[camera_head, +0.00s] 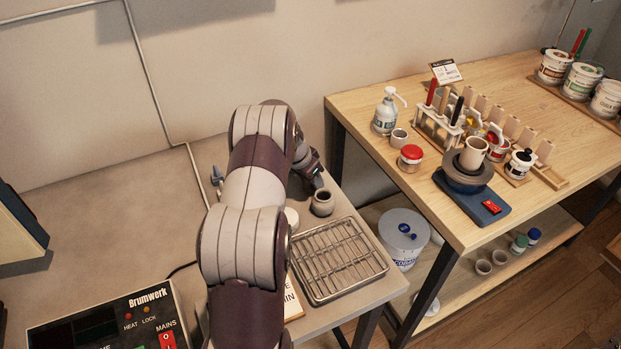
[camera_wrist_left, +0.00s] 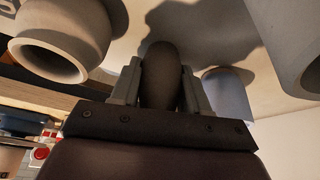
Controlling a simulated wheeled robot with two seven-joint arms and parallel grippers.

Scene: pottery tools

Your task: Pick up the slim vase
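My left gripper (camera_head: 317,180) reaches over the left table, just above a small grey cup (camera_head: 322,202) in the head view. In the left wrist view, the two fingers of this gripper (camera_wrist_left: 161,82) press close on both sides of a dark, narrow, rounded piece (camera_wrist_left: 160,70), which looks like the slim vase. No gap shows between fingers and vase. The vase's tip reaches past the fingertips. Its lower end is hidden by the gripper body, and I cannot tell whether it is clear of the table. My arm hides it in the head view. My right gripper is not in view.
A wire rack (camera_head: 338,262) lies right of my arm. A control box (camera_head: 105,325) stands at front left. Pale vessels flank the gripper at left (camera_wrist_left: 70,40) and right (camera_wrist_left: 290,35) in the wrist view. The right table (camera_head: 395,185) holds bottles, jars and tools.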

